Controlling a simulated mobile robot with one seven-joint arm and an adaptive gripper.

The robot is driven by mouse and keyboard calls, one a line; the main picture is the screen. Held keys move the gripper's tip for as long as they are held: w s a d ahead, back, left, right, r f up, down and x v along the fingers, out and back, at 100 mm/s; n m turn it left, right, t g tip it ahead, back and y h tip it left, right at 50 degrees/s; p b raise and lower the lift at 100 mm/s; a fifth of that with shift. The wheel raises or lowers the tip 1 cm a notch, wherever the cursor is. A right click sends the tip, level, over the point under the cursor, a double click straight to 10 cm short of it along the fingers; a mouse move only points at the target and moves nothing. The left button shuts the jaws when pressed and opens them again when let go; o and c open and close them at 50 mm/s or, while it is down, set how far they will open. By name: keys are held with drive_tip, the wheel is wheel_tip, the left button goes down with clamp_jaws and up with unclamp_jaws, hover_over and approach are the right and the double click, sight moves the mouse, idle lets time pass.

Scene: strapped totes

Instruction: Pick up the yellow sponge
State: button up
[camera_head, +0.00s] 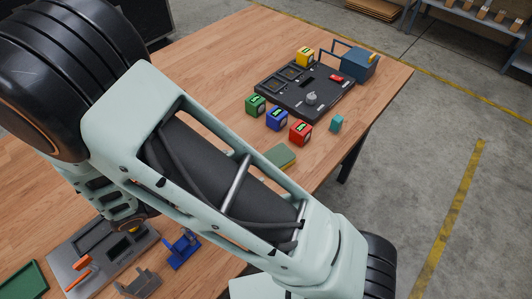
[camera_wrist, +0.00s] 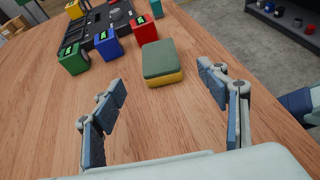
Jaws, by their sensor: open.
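The sponge (camera_wrist: 162,66) lies flat on the wooden table in the wrist view, with a green-grey top and a yellow lower layer. In the head view the sponge (camera_head: 280,156) is partly hidden behind my arm. My gripper (camera_wrist: 165,90) is open and empty in the wrist view. Its two fingers are spread left and right, with the sponge a little beyond the fingertips and nearer the middle. No finger appears to touch it. My gripper's fingers are hidden behind my arm in the head view.
Red (camera_head: 300,133), blue (camera_head: 277,118) and green (camera_head: 256,105) cubes stand just beyond the sponge, before a black board (camera_head: 290,105). A yellow cube (camera_head: 305,57), teal block (camera_head: 337,123) and blue box (camera_head: 358,64) are nearby. The table edge is close on the right.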

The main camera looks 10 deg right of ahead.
sight(270, 161)
drive_tip(key=x, duration=0.4)
drive_tip(key=shift+d+f, duration=0.15)
drive_tip(key=shift+d, duration=0.2)
drive_tip(key=shift+a+f+p+x, duration=0.1)
drive_tip(key=shift+f+p+x, duration=0.05)
drive_tip(key=shift+x, duration=1.25)
drive_tip(key=shift+a+f+p+x, duration=0.15)
drive_tip(key=shift+f+x, duration=0.05)
drive_tip(key=shift+x, duration=1.2)
drive_tip(key=shift+w, duration=0.15)
drive_tip(key=shift+c, duration=0.2)
drive_tip(key=c, duration=0.8)
